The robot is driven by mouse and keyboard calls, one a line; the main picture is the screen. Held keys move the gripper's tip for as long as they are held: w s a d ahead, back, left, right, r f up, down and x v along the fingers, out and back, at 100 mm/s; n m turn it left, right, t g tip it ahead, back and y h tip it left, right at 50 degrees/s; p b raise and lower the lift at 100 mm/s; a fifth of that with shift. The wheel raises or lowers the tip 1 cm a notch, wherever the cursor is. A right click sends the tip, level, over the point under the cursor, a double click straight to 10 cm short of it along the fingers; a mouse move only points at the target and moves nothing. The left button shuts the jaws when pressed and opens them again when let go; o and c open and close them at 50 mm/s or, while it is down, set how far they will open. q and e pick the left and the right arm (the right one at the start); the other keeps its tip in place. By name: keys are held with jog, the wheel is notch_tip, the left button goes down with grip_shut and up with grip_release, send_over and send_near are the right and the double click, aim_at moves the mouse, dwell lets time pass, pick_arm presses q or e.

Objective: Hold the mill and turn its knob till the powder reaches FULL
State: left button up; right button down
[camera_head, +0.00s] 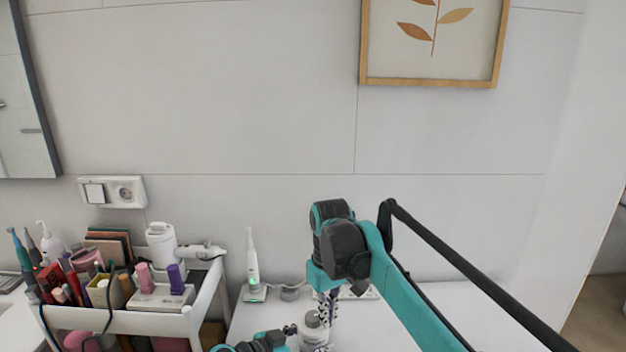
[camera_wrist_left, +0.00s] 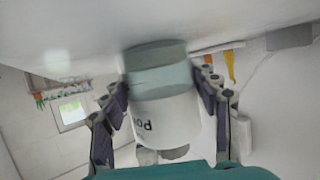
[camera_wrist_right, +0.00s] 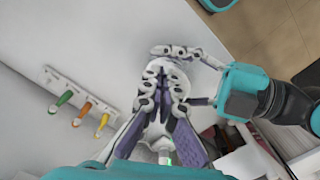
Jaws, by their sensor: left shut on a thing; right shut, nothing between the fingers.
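The mill (camera_head: 310,323) is a white cylinder low in the middle of the head view, partly covered by my grippers. In the left wrist view the mill (camera_wrist_left: 165,118) shows a white body with upside-down lettering and a pale grey-green end. My left gripper (camera_wrist_left: 164,80) has a finger on each side of it and is shut on it. My right gripper (camera_wrist_right: 166,86) has its fingers together, with nothing between them, over the mill's white round end (camera_wrist_right: 178,72). In the head view my right gripper (camera_head: 328,302) points down at the mill.
A white cart (camera_head: 160,322) full of cosmetics stands at the left. A toothbrush (camera_head: 251,262) with a green light stands on the white table (camera_head: 385,325). A white rack (camera_wrist_right: 62,88) with green, orange and yellow items lies beside my right gripper. The table's right side looks clear.

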jog(key=shift+r, duration=2.9)
pick_arm(q)
jog(key=o, duration=1.5)
jog(key=shift+o, duration=0.2)
jog(key=shift+a, duration=0.1)
